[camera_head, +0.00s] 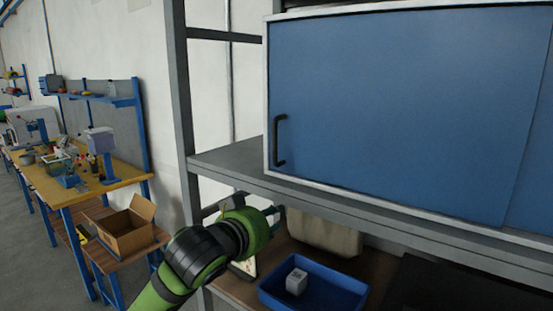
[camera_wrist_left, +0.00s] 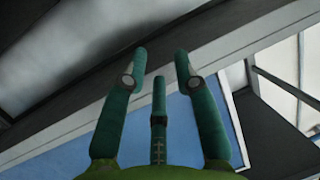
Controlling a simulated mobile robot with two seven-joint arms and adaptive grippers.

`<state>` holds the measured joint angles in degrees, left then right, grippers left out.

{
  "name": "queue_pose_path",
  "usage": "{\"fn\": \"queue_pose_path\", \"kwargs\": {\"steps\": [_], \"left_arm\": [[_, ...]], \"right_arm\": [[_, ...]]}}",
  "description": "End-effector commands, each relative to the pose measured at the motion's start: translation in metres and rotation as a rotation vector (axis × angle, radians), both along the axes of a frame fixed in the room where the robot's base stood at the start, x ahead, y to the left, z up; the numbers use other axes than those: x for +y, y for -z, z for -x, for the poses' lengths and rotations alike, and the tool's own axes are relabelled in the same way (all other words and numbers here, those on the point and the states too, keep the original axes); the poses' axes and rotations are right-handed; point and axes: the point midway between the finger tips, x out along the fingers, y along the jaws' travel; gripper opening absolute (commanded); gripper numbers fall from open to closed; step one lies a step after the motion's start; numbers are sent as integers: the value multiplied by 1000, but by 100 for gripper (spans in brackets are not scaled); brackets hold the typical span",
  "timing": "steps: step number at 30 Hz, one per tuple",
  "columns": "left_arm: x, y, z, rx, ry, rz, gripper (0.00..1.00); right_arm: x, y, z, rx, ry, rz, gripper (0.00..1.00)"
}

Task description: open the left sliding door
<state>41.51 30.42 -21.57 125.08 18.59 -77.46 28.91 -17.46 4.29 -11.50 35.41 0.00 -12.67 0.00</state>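The left sliding door (camera_head: 400,110) is a large blue panel in a white-framed cabinet in the head view. Its left edge sits against the left side of the frame. A dark vertical bar handle (camera_head: 279,140) is fixed near that edge. My left gripper (camera_head: 280,213) is below and apart from the handle, under the shelf level, its fingers partly hidden. In the left wrist view its teal fingers (camera_wrist_left: 160,68) are spread with nothing between them. A blue surface with a pale edge (camera_wrist_left: 150,125) shows behind them. My right gripper is out of view.
The grey shelf (camera_head: 235,160) under the cabinet lies just above my left gripper, with a grey upright post (camera_head: 181,100) to its left. A cardboard box (camera_head: 125,235) stands at left.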

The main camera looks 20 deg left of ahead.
Motion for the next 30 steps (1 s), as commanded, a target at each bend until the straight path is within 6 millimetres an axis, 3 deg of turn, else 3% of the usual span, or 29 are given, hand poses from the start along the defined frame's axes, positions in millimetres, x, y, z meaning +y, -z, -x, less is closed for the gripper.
{"fn": "queue_pose_path", "kwargs": {"steps": [1,3,6,9,15,24,30], "left_arm": [[3,-33,-3,-55,-4,5,29],[6,-71,-3,-117,-6,18,29],[10,-115,1,-187,-9,37,29],[13,-143,5,-230,-11,51,29],[12,-160,-4,-249,-12,61,29],[5,-160,-48,-250,-12,61,29],[3,-158,-62,-252,-11,60,29]], "right_arm": [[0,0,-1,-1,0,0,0],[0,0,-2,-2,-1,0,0],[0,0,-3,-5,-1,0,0],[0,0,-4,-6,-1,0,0],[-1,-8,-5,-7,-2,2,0],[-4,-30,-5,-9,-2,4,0],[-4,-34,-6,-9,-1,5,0]]}}
